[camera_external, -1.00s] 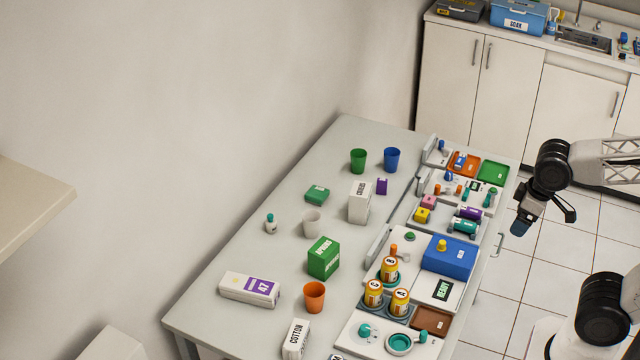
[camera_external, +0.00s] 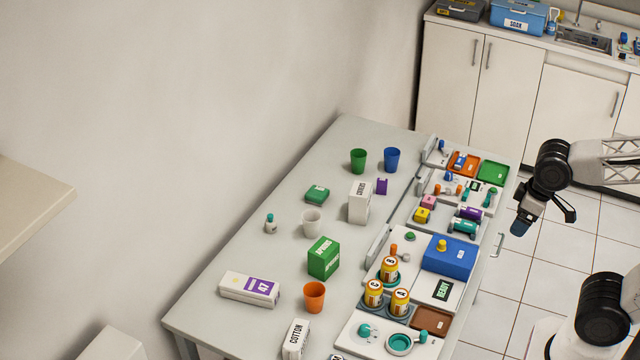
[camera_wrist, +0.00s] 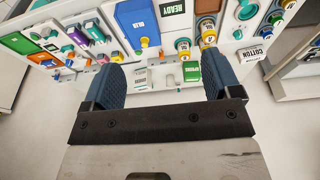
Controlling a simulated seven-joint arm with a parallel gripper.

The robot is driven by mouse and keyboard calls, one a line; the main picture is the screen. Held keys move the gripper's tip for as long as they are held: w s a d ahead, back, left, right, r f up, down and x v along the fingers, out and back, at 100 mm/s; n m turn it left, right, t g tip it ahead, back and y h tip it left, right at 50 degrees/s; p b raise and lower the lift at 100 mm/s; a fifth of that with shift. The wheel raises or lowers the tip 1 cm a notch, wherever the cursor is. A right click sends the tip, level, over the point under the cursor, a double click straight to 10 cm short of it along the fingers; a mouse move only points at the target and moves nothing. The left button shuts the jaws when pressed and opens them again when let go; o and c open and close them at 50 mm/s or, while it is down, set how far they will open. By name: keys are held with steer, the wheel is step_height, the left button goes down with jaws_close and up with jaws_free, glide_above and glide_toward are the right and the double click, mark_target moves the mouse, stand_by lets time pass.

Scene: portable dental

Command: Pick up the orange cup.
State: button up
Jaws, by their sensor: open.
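The orange cup (camera_external: 314,297) stands upright on the grey table near its front end, between the white box marked 47 and the white COTTON box. I cannot pick it out in the wrist view. My gripper (camera_external: 545,218) is off the table's right side, over the tiled floor, well apart from the cup. In the wrist view my gripper (camera_wrist: 162,85) is open, with two blue fingertips spread wide and nothing between them.
A green box (camera_external: 323,258) and a white cup (camera_external: 312,222) stand behind the orange cup. The COTTON box (camera_external: 296,340) is in front. Yellow-orange bottles (camera_external: 373,293) and a blue box (camera_external: 449,257) stand on trays along the table's right side.

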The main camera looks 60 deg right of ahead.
steer(key=shift+o, duration=0.5)
steer(key=w+f+n+g+h, duration=0.1)
steer(key=w+n+h, duration=0.15)
steer(key=w, duration=0.35)
steer(key=w+f+n+g+h, duration=0.1)
steer(key=w+f+n, duration=0.15)
steer(key=w, duration=0.35)
steer(key=n+t+h, duration=0.5)
steer(key=n+h, duration=0.2)
steer(key=n, duration=0.7)
glide_above(317, 299)
steer(key=s+d, duration=0.8)
steer(key=s, duration=0.1)
step_height(317, 299, down, 12)
steer(key=w+a+f+n+t, duration=0.1)
steer(key=w+a+f+n, duration=0.1)
steer(key=a+f, duration=0.1)
steer(key=w+a+f+n+t, duration=0.1)
steer(key=w+a+f+n, duration=0.1)
steer(key=a+f, duration=0.1)
steer(key=w+a+f+n+t, duration=0.1)
steer(key=w+a+f+n, duration=0.1)
steer(key=a, duration=0.3)
steer(key=shift+w+a+f+n+t+y, duration=0.15)
steer(key=shift+f+n+t+y, duration=0.2)
steer(key=shift+f, duration=0.3)
steer(key=shift+x, duration=1.35)
